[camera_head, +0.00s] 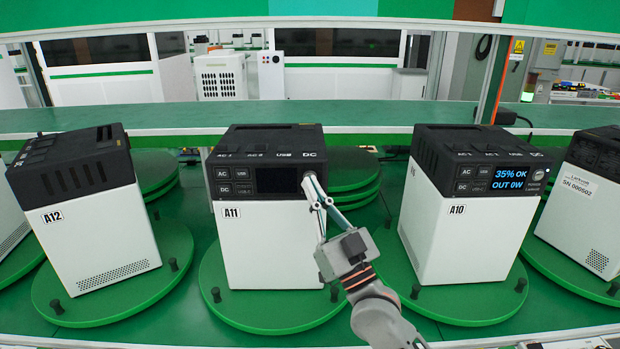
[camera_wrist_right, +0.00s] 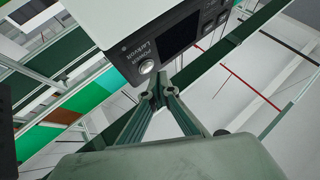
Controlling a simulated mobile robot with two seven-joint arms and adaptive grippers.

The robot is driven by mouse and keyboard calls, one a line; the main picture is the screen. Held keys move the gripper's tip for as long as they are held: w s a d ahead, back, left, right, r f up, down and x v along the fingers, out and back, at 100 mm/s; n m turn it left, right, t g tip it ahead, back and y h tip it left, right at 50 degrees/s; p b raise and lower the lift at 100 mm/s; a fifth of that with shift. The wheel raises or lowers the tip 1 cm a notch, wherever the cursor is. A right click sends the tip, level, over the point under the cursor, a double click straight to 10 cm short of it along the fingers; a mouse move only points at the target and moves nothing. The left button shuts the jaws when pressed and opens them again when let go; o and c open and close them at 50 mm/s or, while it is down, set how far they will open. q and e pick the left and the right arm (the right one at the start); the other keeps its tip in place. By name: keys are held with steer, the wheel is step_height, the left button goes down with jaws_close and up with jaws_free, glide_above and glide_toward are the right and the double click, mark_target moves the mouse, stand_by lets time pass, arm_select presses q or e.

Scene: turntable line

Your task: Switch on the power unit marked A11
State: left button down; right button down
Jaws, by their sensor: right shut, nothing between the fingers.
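The power unit marked A11 (camera_head: 270,245) is a white box with a black top, standing upright on a round green turntable plate (camera_head: 212,290) in the head view. Its screen (camera_head: 278,180) is dark. My right gripper (camera_head: 311,180) is shut and empty, its fingertips at the right end of the front panel, in front of the button area. In the right wrist view, the round silver POWER button (camera_wrist_right: 146,67) shows beside the screen. The fingertips (camera_wrist_right: 158,90) are close below it there; I cannot tell whether they touch it. My left gripper is not in view.
Unit A12 (camera_head: 95,235) stands to the left and unit A10 (camera_head: 450,230) to the right, each on its own green plate. The A10 screen is lit, reading 35% OK, OUT 0W. Another unit (camera_head: 580,215) stands at the far right. A green shelf (camera_head: 350,115) runs behind them.

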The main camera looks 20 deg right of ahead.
steer(key=shift+w, duration=0.15)
stand_by(0.6)
steer(key=shift+w+d, duration=0.1)
steer(key=shift+w, duration=0.2)
steer(key=shift+w+d, duration=0.1)
steer(key=shift+w, duration=0.2)
stand_by(0.6)
steer(key=shift+s+p, duration=0.15)
steer(key=shift+p, duration=0.2)
steer(key=shift+s+a+p, duration=0.2)
steer(key=shift+s+p, duration=0.15)
steer(key=shift+s, duration=0.25)
steer(key=s+p, duration=0.1)
steer(key=s, duration=0.1)
steer(key=s+a+p, duration=0.1)
steer(key=s, duration=0.1)
steer(key=shift+s+a, duration=0.2)
steer(key=shift+s, duration=0.2)
